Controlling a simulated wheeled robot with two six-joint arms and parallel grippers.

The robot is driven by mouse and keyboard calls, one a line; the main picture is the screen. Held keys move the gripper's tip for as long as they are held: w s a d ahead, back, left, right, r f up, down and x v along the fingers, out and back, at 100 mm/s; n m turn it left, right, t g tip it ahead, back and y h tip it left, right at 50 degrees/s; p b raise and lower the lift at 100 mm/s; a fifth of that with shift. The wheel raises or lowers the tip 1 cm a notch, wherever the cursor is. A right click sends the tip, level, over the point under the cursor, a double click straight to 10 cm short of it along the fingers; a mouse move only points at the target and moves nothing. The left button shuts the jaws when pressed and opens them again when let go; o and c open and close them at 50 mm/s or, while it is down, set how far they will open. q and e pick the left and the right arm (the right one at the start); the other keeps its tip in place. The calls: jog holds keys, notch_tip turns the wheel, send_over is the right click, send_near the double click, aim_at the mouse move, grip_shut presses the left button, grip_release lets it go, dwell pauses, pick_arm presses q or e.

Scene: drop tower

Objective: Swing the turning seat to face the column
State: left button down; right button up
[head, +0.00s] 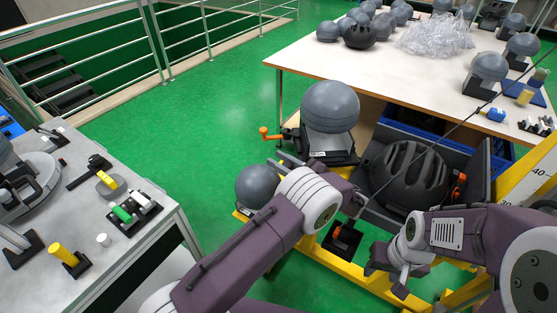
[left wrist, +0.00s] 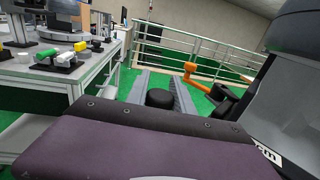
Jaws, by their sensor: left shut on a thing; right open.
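The turning seat appears to be the dark base (head: 335,157) under a large grey headform (head: 331,106). An orange-ended lever (head: 270,134) sticks out on its left; it also shows in the left wrist view (left wrist: 190,68). The yellow column (head: 532,185) with a number scale stands at the right edge. My left gripper (head: 352,200) is just in front of the seat, shut on a part that my wrist mostly hides; its fingertips are unclear. My right gripper (head: 385,272) is open and empty, low in front of the black helmet (head: 410,176).
The helmet lies in a grey tray (head: 478,165) right of the seat. A smaller grey ball (head: 257,185) sits left of my left wrist. A white table (head: 400,75) with headforms stands behind. A bench (head: 100,225) is at left. Green floor (head: 215,125) between is clear.

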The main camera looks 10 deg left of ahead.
pick_arm(q)
jog(key=c, duration=1.1)
grip_release()
jog(key=v, duration=0.9)
